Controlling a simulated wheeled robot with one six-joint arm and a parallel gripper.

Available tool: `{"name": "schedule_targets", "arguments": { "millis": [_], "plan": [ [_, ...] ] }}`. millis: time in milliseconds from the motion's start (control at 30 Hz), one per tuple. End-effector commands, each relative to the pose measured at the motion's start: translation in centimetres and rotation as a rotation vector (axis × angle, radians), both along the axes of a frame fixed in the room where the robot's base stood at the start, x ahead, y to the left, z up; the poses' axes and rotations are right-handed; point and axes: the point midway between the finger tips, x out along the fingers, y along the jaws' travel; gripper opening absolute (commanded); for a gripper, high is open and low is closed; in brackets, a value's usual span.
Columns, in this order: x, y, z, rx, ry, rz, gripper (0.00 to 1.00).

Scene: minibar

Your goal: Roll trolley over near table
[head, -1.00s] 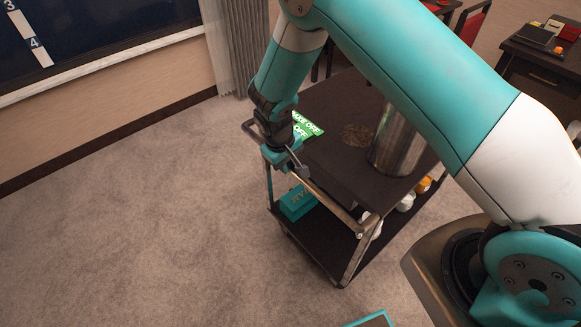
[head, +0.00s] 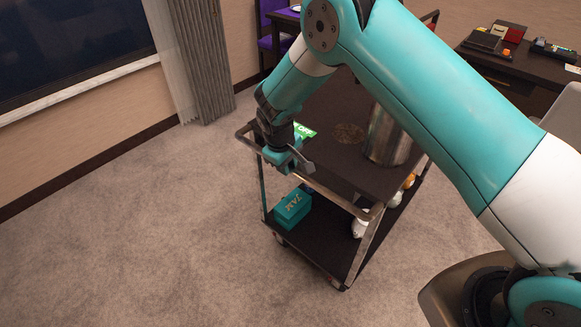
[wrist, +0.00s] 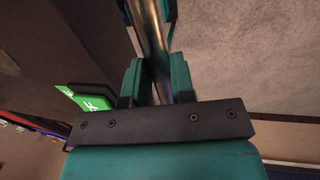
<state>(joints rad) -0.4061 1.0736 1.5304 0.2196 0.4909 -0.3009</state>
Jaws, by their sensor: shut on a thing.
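The trolley (head: 325,246) is dark, with two shelves and a metal frame, and stands upright on the carpet in the middle of the head view. My gripper (head: 291,158) is shut on its metal handle bar (head: 338,196) at the near end. In the wrist view the teal fingers (wrist: 156,78) close around the bar (wrist: 152,34). A dark table (head: 507,66) stands at the far right. Part of another table with a purple chair (head: 271,35) shows behind the trolley. My arm hides part of the trolley's far end.
The trolley carries a metal cylinder (head: 390,138) and a green sign (head: 305,131) on top. A teal box (head: 293,207) and a white item (head: 360,226) are on its lower shelf. A curtain (head: 203,60) hangs at the back left. Carpet at left is clear.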

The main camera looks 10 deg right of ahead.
Motion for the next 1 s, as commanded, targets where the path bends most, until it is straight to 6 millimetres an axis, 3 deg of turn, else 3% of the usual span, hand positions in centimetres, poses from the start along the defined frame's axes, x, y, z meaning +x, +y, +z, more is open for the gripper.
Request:
{"name": "schedule_targets", "arguments": {
  "millis": [467, 500, 567, 867, 1000],
  "plan": [
    [0.4, 0.1, 0.2, 0.003, -0.008, 0.006, 0.00],
    [0.4, 0.1, 0.2, 0.003, -0.008, 0.006, 0.32],
    [0.4, 0.1, 0.2, 0.002, -0.007, 0.005, 0.46],
    [0.2, 0.1, 0.2, 0.002, -0.003, 0.006, 0.48],
    [0.2, 0.3, 1.3, 0.002, -0.005, 0.006, 0.48]
  ]
}}
